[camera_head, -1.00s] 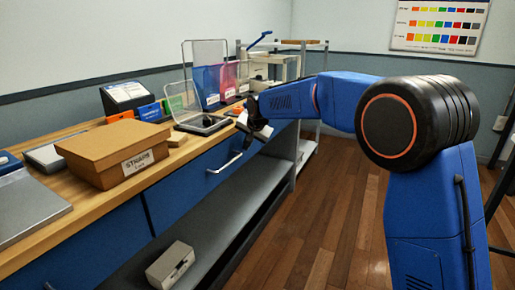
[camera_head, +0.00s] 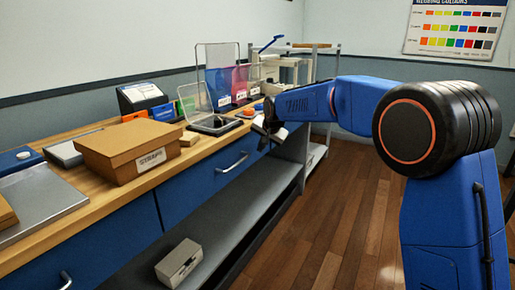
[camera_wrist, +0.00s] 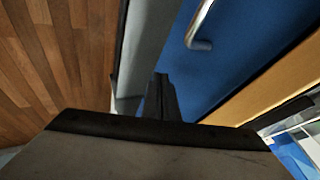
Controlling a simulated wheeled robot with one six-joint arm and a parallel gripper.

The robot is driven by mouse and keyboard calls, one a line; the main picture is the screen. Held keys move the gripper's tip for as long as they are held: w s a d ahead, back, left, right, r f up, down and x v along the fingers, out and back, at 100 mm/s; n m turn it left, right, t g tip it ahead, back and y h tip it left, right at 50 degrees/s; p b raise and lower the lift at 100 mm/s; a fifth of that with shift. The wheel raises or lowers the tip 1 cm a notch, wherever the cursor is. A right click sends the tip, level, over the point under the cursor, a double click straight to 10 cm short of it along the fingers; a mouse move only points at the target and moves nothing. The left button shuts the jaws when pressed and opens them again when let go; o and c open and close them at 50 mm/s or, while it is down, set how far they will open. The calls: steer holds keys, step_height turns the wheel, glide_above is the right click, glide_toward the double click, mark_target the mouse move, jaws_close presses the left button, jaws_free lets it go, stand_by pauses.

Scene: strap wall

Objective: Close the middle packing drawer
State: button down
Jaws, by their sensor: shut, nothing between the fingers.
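The middle packing drawer (camera_head: 195,190) has a blue front with a silver bar handle (camera_head: 232,162), under the wooden counter. Its front looks nearly in line with the left drawer; I cannot tell if a small gap remains. In the wrist view the blue drawer front (camera_wrist: 245,50) and the handle's end (camera_wrist: 201,43) show at the top. My gripper (camera_head: 264,133) is shut and empty, just beyond the right end of the handle and apart from it. Its dark fingers (camera_wrist: 161,90) point along the blue front in the wrist view.
A cardboard straps box (camera_head: 125,150) and clear-lidded case (camera_head: 215,122) stand on the counter. Another blue drawer (camera_head: 100,250) lies at the left. A grey shelf (camera_head: 215,235) below holds a small box (camera_head: 179,262). The wood floor (camera_head: 330,220) is clear at right.

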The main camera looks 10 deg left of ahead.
steer(key=d+v, duration=0.1)
steer(key=v, duration=0.9)
steer(key=s+d+n+h, duration=0.1)
steer(key=s+d, duration=1)
steer(key=d, duration=0.3)
steer(key=s+d+h, duration=0.1)
steer(key=s+d, duration=1)
steer(key=d, duration=0.3)
steer(key=s+d+f, duration=0.4)
steer(key=s, duration=0.5)
steer(key=s+d+f+n+g+h, duration=0.1)
steer(key=s+d+f, duration=0.3)
steer(key=s, duration=0.5)
steer(key=s+d+f, duration=0.5)
steer(key=s, duration=0.4)
steer(key=shift+d+n+g+h, duration=0.3)
steer(key=shift+n+h, duration=0.1)
